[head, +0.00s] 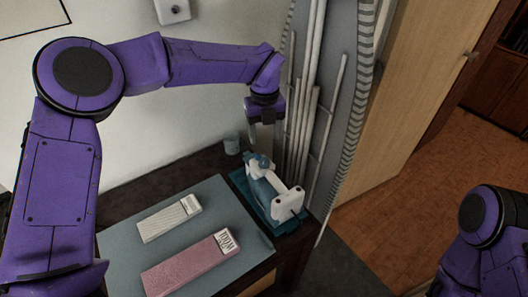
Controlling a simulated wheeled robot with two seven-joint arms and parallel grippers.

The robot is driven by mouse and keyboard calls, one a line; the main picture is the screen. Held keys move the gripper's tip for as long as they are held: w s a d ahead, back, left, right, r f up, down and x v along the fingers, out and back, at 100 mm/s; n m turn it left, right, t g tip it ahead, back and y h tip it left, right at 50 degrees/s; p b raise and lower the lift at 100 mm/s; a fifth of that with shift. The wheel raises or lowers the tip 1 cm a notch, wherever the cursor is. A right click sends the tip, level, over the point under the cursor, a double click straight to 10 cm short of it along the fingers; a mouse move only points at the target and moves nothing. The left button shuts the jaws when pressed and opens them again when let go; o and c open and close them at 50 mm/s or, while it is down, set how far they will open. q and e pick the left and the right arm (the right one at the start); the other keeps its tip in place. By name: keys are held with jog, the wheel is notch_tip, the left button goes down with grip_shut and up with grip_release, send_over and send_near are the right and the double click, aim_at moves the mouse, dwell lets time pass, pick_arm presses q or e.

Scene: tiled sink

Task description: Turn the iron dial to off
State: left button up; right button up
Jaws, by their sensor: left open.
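The iron (273,189), white and teal, lies on a teal rest (254,207) at the right end of the dark table. A small rounded light-blue part (263,160), possibly the dial, shows at its far end; its setting is too small to read. My left gripper (265,143) points down just above this far end, open, with its fingers apart. I cannot tell whether a fingertip touches the iron. My right arm shows only at the lower right edge, and its gripper is out of view.
A grey-blue mat (205,210) holds a white striped box (169,218) and a pink box (190,263). Pale vertical pipes (304,110) stand close behind the iron. A wooden door (408,90) and open floor lie to the right.

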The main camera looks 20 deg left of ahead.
aim_at(265, 161)
pick_arm(q)
notch_tip(265, 161, down, 10)
jog(key=shift+f+p, duration=0.1)
jog(key=shift+p, duration=1.05)
jog(key=c, duration=1.1)
jog(key=shift+o, duration=0.3)
jog(key=n+b, duration=0.1)
jog(key=b, duration=0.2)
jog(key=shift+f+n, duration=0.4)
jog(key=shift+r+n+b, duration=0.2)
jog(key=shift+n+b, duration=0.15)
jog(key=shift+n, duration=0.05)
jog(key=shift+r, duration=0.25)
